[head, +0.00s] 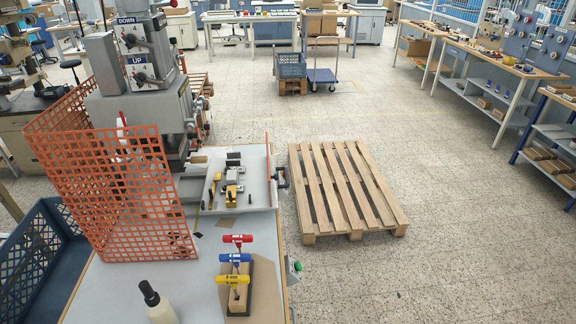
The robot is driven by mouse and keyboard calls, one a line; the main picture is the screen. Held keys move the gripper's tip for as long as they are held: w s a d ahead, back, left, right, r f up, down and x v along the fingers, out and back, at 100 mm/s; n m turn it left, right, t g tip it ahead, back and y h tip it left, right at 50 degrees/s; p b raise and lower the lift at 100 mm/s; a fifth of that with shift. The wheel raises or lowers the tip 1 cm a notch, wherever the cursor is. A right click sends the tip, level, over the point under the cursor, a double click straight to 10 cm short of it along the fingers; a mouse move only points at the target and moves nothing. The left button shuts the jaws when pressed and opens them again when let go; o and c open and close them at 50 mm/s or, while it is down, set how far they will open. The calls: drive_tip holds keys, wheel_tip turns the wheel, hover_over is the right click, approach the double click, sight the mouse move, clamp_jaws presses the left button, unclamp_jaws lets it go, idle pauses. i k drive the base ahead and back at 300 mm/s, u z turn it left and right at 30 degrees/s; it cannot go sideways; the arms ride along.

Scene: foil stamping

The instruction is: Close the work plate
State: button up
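The light grey work plate (247,198) lies at the front of the grey stamping machine (150,105), at the left of the head view. It extends out to the right of the machine's body. Brass-coloured and dark clamp parts (231,186) sit on it. A small dark handle (281,178) shows at its right edge. An orange mesh guard (120,190) stands to the left and hides part of the machine. My gripper is not in view.
T-handled tools (234,262) stand in a wooden block on the near bench. A bottle (157,303) stands at its front, and a blue crate (40,262) is at left. A wooden pallet (343,190) lies right of the bench. The floor (465,225) further right is clear.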

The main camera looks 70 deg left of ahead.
sight(252, 172)
drive_tip(key=z, duration=0.2)
drive_tip(key=i, duration=1.7)
drive_tip(key=u, duration=2.65)
